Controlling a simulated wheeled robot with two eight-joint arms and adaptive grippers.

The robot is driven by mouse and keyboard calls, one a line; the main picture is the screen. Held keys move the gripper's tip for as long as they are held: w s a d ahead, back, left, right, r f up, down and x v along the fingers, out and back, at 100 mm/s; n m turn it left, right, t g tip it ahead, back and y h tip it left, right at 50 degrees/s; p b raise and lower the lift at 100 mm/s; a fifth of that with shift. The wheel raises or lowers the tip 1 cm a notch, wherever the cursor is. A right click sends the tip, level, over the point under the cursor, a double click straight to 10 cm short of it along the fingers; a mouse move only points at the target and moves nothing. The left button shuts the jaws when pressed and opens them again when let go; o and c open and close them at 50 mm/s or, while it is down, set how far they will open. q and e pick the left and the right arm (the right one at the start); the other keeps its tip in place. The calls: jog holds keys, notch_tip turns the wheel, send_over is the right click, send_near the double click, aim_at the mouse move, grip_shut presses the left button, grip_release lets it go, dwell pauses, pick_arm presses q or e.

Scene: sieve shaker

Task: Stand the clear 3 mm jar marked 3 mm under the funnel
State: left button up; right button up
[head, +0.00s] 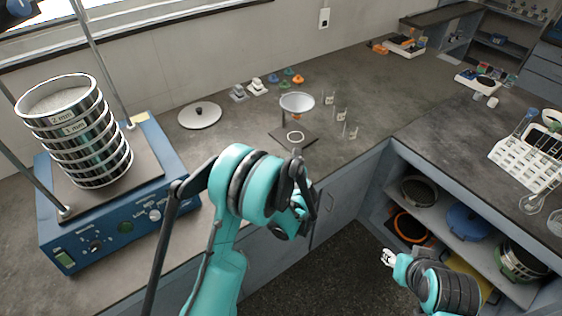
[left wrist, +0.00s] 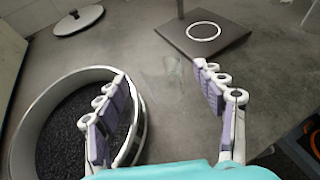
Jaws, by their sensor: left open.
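The funnel (head: 297,102) stands on a dark plate (head: 284,140) with a white ring (head: 295,137) under it; the ring also shows in the left wrist view (left wrist: 204,31). My left gripper (left wrist: 158,74) is open over the bench in front of the plate. A faint clear shape shows between its fingers; I cannot tell whether it is a jar. My right gripper (head: 388,257) is low at the right, its fingers unclear.
A wide metal sieve or pan (left wrist: 30,125) with dark grains sits beside the left finger. The shaker (head: 110,215) with its sieve stack (head: 85,140) is at left. A round lid (head: 199,115) lies behind. A white rack (head: 530,160) is on the right bench.

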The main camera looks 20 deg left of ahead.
aim_at(280, 151)
pick_arm(q)
jog(key=b+x, duration=0.1)
jog(key=x, duration=0.3)
jog(key=shift+r, duration=0.2)
jog(key=shift+w+a, duration=0.15)
jog(key=shift+w, duration=0.2)
jog(key=c, duration=1.4)
jog(key=shift+o, duration=0.2)
jog(key=shift+r, duration=0.1)
